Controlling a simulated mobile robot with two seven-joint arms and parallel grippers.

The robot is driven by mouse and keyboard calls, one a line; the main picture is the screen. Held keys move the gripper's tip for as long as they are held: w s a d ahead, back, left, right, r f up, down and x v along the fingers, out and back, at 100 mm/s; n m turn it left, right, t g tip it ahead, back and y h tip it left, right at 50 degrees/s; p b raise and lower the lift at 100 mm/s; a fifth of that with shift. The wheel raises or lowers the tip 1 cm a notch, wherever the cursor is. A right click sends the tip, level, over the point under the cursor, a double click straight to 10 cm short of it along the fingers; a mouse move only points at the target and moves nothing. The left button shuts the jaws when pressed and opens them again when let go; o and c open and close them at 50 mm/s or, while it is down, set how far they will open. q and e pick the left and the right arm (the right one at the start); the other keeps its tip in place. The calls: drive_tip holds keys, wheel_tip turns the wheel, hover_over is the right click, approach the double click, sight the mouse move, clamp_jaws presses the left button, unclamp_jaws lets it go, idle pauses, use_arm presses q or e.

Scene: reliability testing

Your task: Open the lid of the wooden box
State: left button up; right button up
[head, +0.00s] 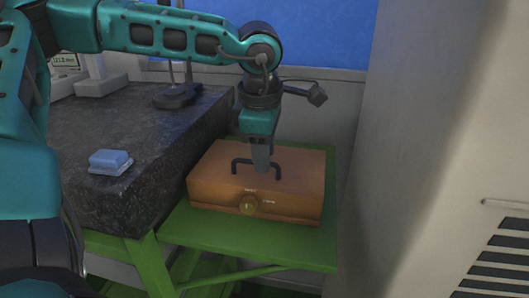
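The wooden box (300,173) sits shut on a green table. Its lid carries a dark bar handle (240,166), and a round brass-coloured knob (248,205) with small lettering beside it is on its front. My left gripper (261,168) points down over the lid at the middle of the handle. Its fingers overlap the handle bar in the picture. I cannot tell whether they are closed on it. My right gripper is not in the head view.
The green table (240,242) has bare room in front of the box. A dark stone bench (130,195) stands to the left, with a blue block (109,159) and a dark-based stand (178,96) on it. A pale cabinet (440,150) rises close on the right.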

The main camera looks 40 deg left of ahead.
use_arm(q)
drive_tip(key=shift+f, duration=0.25)
clamp_jaws()
idle(1.4)
